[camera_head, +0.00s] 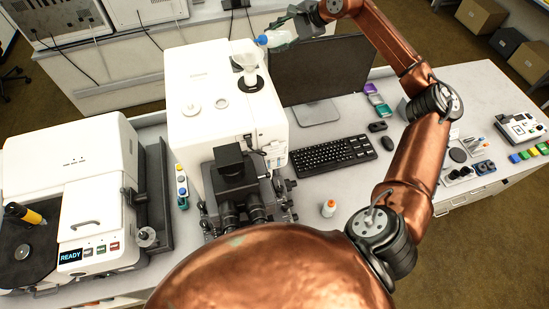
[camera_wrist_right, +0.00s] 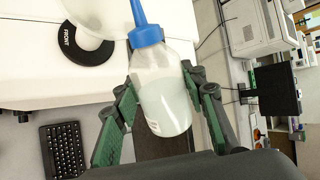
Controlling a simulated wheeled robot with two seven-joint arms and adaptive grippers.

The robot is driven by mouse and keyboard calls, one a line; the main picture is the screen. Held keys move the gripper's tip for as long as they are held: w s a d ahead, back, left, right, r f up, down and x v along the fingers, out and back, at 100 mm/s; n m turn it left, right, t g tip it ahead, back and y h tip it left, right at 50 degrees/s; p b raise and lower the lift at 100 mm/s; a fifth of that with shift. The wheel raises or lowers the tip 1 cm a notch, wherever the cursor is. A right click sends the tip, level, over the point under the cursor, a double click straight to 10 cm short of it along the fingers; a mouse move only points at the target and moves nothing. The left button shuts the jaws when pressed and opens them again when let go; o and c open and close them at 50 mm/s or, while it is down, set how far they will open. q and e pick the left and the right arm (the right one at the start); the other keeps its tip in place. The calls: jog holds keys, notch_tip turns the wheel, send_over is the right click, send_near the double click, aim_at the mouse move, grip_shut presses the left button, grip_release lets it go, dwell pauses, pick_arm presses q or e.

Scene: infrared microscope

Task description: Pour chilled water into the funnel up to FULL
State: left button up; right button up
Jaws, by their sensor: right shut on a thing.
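The clear bottle with a blue cap and nozzle (camera_head: 276,38) is tilted nearly on its side beside the funnel, cap end toward it. My right gripper (camera_head: 290,31) is shut around its body. In the right wrist view, the green fingers (camera_wrist_right: 160,85) press on both sides of the bottle (camera_wrist_right: 165,100), which holds pale liquid. The white funnel (camera_head: 245,62) stands on top of the white microscope (camera_head: 205,125); part of it shows in the wrist view (camera_wrist_right: 95,15). No stream, water level or FULL mark can be made out. My left gripper is out of view.
A black ring marked FRONT (camera_wrist_right: 82,46) lies by the funnel's base. A monitor (camera_head: 320,75) stands right of the microscope, with a keyboard (camera_head: 332,154) in front. A small orange-capped bottle (camera_head: 329,208) stands on the bench.

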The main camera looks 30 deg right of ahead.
aim_at(286, 30)
jog(key=shift+f, duration=0.4)
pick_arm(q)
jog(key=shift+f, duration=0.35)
pick_arm(e)
jog(key=shift+a+r+y, duration=0.15)
jog(key=shift+r+y, duration=0.2)
jog(key=shift+y, duration=0.05)
jog(key=d+r+y+p, duration=0.1)
jog(key=d+r+m+p, duration=0.1)
jog(key=d, duration=0.1)
jog(key=w+d+r+m+y+p, duration=0.1)
jog(key=d+r, duration=0.1)
jog(key=shift+y+p, duration=0.3)
jog(key=shift+p, duration=0.1)
jog(key=shift+d, duration=0.25)
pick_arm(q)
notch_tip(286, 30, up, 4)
